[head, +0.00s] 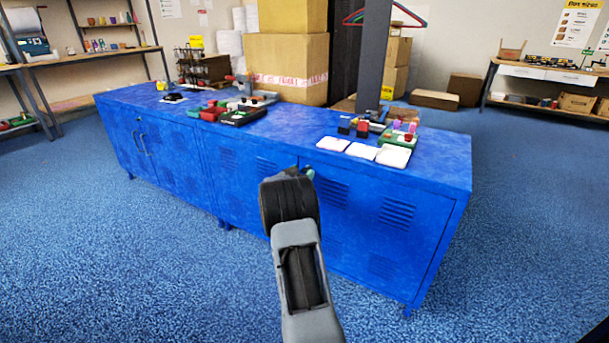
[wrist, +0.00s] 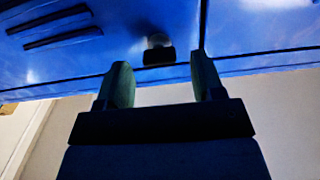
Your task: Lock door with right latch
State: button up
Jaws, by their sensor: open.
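The blue metal cabinet (head: 400,215) has louvred doors, which look closed in the head view. My gripper (head: 306,171) is at the upper front of its right section, near the top edge. In the wrist view a small dark latch (wrist: 158,54) with a round grey base sits on the blue face (wrist: 110,20). My open gripper (wrist: 163,80) has one finger on either side of the latch, a little short of it, with nothing held. The head view does not show the latch clearly, since my arm and gripper cover that spot.
White sheets (head: 362,151), a green tray (head: 397,140) and a dark tray (head: 240,115) lie on the cabinet top. Large cartons (head: 287,68) and a dark post (head: 373,55) stand behind. The blue carpet (head: 180,270) in front is clear.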

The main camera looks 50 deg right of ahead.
jog(key=shift+x, duration=0.95)
jog(key=shift+c, duration=0.2)
jog(key=c, duration=0.9)
